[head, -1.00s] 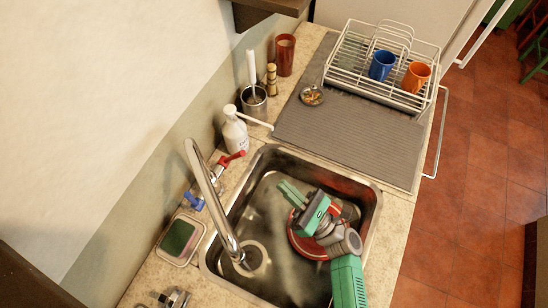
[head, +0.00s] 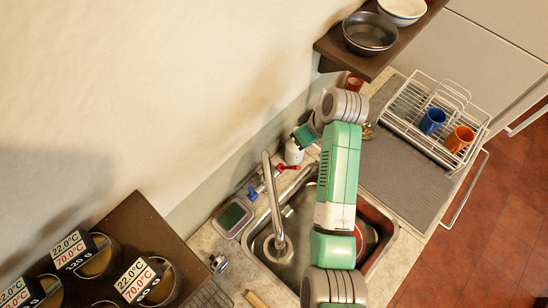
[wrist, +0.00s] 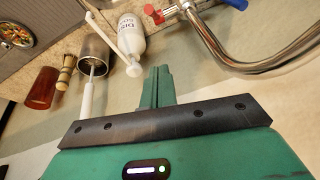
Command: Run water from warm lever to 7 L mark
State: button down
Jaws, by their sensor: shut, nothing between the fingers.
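The curved metal faucet (head: 273,205) rises behind the sink (head: 262,268). It has a red lever (head: 289,167) and a blue lever (head: 252,193); both also show at the top of the wrist view, the red lever (wrist: 153,13) left of the blue lever (wrist: 186,4). A round red thing (head: 369,238) is in the right part of the sink, mostly hidden by my arm; no litre marks show. My gripper (wrist: 158,82) is shut and empty, raised near the wall by the soap bottle, apart from the levers.
The white soap bottle (head: 293,152) stands beside the red lever. In the wrist view, a metal cup (wrist: 94,50) with a brush and a brown tumbler (wrist: 42,88) are close by. A wall shelf (head: 380,55) with bowls overhangs near my arm. A dish rack (head: 435,115) stands right.

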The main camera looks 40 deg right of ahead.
notch_tip(320, 180, down, 12)
jog(key=p, duration=0.1)
jog(key=shift+a+r, duration=0.2)
jog(key=shift+a, duration=0.25)
